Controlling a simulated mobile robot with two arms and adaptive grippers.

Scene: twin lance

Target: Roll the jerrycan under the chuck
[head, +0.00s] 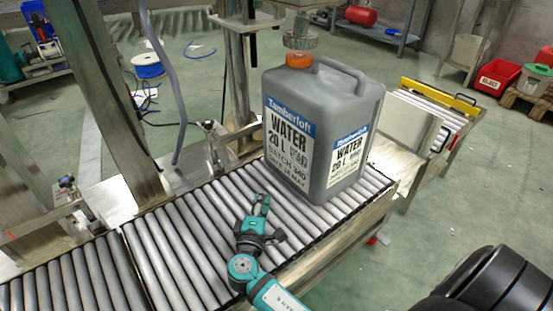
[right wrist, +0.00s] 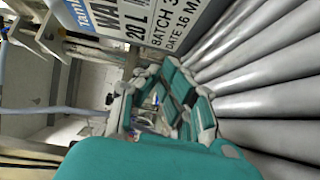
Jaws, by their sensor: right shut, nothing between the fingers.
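The grey jerrycan (head: 350,95) stands upright on the roller conveyor (head: 190,230), with its orange cap (head: 299,60) on top and "WATER 20 L" labels on two sides. The chuck (head: 300,40), a clear and metal disc on a column, hangs just above the cap in the head view; whether they are in line or touching I cannot tell. My right gripper (head: 261,200) is shut and empty, low over the rollers, just left of and in front of the jerrycan. In the right wrist view the can's label (right wrist: 145,20) is close above the fingers (right wrist: 175,98). My left gripper is out of view.
A steel post (head: 105,90) and a small clamp (head: 212,130) stand along the conveyor's far side. A white plate (head: 405,125) and a yellow-railed rack (head: 440,95) lie beyond its right end. A red bin (head: 497,77) is on the floor. The rollers at left are clear.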

